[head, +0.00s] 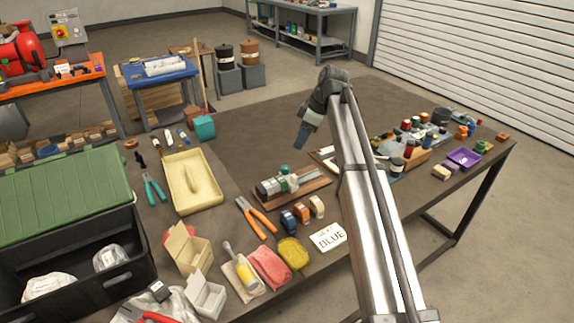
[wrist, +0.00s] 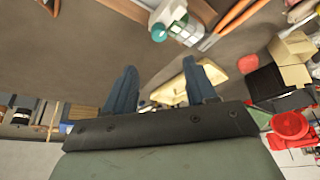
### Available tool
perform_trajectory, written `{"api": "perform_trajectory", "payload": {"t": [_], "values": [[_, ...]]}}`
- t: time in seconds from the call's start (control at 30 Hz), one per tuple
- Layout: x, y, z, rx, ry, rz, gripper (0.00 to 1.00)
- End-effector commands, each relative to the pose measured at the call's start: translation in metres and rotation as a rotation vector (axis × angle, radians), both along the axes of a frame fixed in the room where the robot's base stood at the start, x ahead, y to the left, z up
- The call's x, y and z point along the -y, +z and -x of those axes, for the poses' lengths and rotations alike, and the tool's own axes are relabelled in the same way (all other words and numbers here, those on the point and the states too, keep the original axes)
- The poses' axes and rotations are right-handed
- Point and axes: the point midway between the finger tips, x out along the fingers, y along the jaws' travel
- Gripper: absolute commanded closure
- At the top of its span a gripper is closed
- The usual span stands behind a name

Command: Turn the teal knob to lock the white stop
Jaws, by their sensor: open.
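The teal knob (head: 285,170) sits on a small grey fixture on a wooden board (head: 310,186) in the middle of the bench. The white stop (head: 292,182) appears to be the pale part beside the knob; its exact shape is too small to tell. In the wrist view the teal knob (wrist: 159,32) is at the top, with white parts (wrist: 187,36) to its right. My gripper (head: 301,139) is above and behind the fixture, apart from it. In the wrist view its two blue fingers (wrist: 160,82) are spread, with nothing between them.
Orange pliers (head: 257,216) and several tape rolls (head: 302,213) lie in front of the board. A cream tray (head: 192,180) is to the left. Bottles and a purple tray (head: 464,158) are to the right. The bench behind the fixture is clear.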

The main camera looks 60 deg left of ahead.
Motion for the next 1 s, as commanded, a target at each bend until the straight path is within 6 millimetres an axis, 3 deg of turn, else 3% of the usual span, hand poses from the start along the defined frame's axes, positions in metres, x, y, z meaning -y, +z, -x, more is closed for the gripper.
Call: {"api": "perform_trajectory", "payload": {"t": [0.6,1.0], "values": [[-0.026,-0.093,0.027,0.000,-0.005,0.003,0.44],[-0.034,-0.120,0.034,0.001,-0.006,0.002,0.44]]}}
